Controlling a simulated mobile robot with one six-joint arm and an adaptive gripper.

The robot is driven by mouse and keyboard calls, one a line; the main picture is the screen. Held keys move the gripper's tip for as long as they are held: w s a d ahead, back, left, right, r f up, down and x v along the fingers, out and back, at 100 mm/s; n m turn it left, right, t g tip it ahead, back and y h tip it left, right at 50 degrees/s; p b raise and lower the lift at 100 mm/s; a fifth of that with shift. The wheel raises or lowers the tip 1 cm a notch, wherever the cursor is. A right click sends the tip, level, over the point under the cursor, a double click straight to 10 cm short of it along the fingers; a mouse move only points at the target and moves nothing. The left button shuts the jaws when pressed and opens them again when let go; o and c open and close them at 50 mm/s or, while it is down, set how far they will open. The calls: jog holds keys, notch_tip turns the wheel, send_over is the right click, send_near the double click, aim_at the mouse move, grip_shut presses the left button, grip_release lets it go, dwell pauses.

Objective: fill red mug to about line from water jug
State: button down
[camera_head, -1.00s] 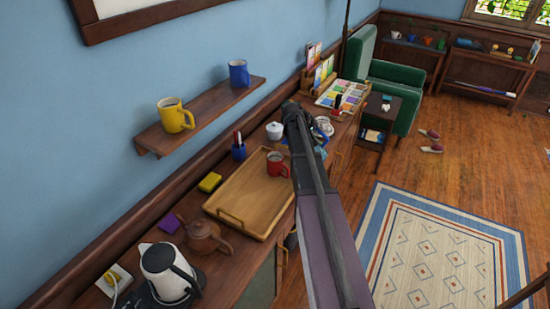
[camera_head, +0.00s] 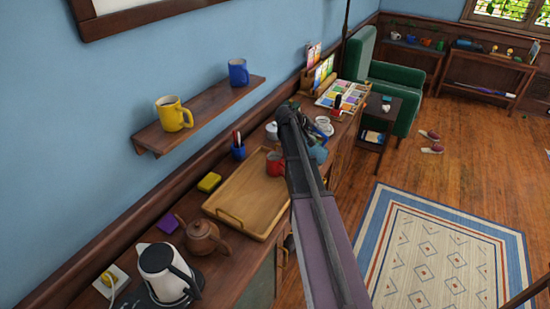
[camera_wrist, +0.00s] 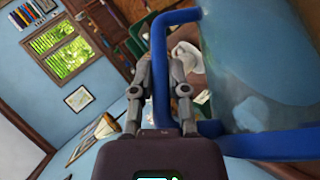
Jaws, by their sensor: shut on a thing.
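The red mug (camera_head: 274,165) stands on the wooden tray near its far end; my arm covers part of its right side. The water jug, clear with blue trim, fills the right of the wrist view (camera_wrist: 265,65). My gripper (camera_wrist: 161,85) is shut on the jug's blue handle. In the head view a bluish part of the jug (camera_head: 318,153) shows just right of my arm, beyond the mug; the rest of it is hidden. The jug looks tilted in the wrist view. The mug's inside and any line cannot be made out.
The wooden tray (camera_head: 246,207) has open room in front of the mug. A teapot (camera_head: 204,237) and an electric kettle (camera_head: 165,274) stand at the near end of the counter. A pen cup (camera_head: 238,151) and white pot (camera_head: 271,131) stand near the wall. A shelf (camera_head: 204,115) holds two mugs.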

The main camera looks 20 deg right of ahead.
jog(key=shift+w+a+h+b, duration=0.15)
jog(key=shift+a+h+b, duration=0.2)
jog(key=shift+h+b, duration=0.4)
dwell(1.0)
jog(key=shift+w+a+r+n+h+b, duration=0.2)
jog(key=shift+a+n+h+b, duration=0.2)
jog(key=shift+a+h+b, duration=0.25)
dwell(3.7)
jog(key=shift+d, duration=0.15)
jog(key=shift+s+d+r+y+p, duration=0.1)
jog(key=shift+s+d+y+p, duration=0.1)
jog(key=shift+y+p, duration=0.25)
jog(key=shift+s+d+m+y+p, duration=0.15)
jog(key=shift+d+m+y+p, duration=0.15)
jog(key=shift+d+y+p, duration=0.35)
jog(key=shift+s+d+y+p, duration=0.15)
jog(key=shift+d+y+p, duration=0.25)
jog(key=shift+p, duration=0.55)
jog(key=shift+y, duration=0.4)
jog(key=shift+d+f, duration=0.1)
jog(key=shift+f, duration=0.15)
